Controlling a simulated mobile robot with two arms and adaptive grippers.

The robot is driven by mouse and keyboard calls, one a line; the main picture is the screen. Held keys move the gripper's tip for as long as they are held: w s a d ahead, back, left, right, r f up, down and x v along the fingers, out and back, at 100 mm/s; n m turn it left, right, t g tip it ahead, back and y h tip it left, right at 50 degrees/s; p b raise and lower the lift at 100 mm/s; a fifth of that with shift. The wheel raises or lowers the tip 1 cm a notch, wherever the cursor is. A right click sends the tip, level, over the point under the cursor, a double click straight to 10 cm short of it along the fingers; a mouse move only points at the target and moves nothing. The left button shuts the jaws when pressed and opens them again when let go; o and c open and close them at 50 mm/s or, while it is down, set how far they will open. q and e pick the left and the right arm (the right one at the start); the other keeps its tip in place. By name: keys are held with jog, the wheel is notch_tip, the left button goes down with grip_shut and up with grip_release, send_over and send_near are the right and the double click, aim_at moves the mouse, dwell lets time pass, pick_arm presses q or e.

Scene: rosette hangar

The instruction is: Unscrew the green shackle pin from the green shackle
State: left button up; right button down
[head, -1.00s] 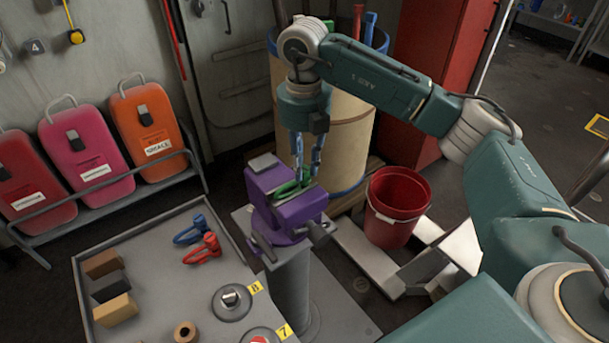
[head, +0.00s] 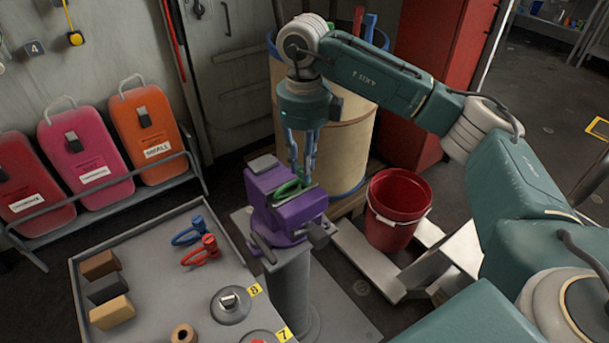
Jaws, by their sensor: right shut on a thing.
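The green shackle (head: 288,189) lies in the jaws of the purple vise (head: 298,212), which stands on a grey pedestal. My right gripper (head: 302,172) points down from above at the shackle's far right end. Its fingers are shut on the green shackle pin, which is mostly hidden between them. I cannot tell how far the pin sits in the shackle. My left gripper is not in view.
A grey table (head: 150,253) at the lower left holds a blue shackle (head: 188,231), a red shackle (head: 201,250) and several blocks. A red bucket (head: 397,210) stands right of the vise. A large tan drum (head: 345,130) is close behind my right gripper.

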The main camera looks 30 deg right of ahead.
jog(key=n, duration=0.5)
jog(key=shift+b, duration=0.35)
jog(key=n, duration=0.4)
jog(key=shift+n, duration=0.4)
jog(key=n, duration=0.3)
jog(key=shift+n+b, duration=0.3)
jog(key=shift+n, duration=0.1)
jog(key=n, duration=0.5)
jog(key=shift+r+n, duration=0.1)
jog(key=shift+n, duration=0.2)
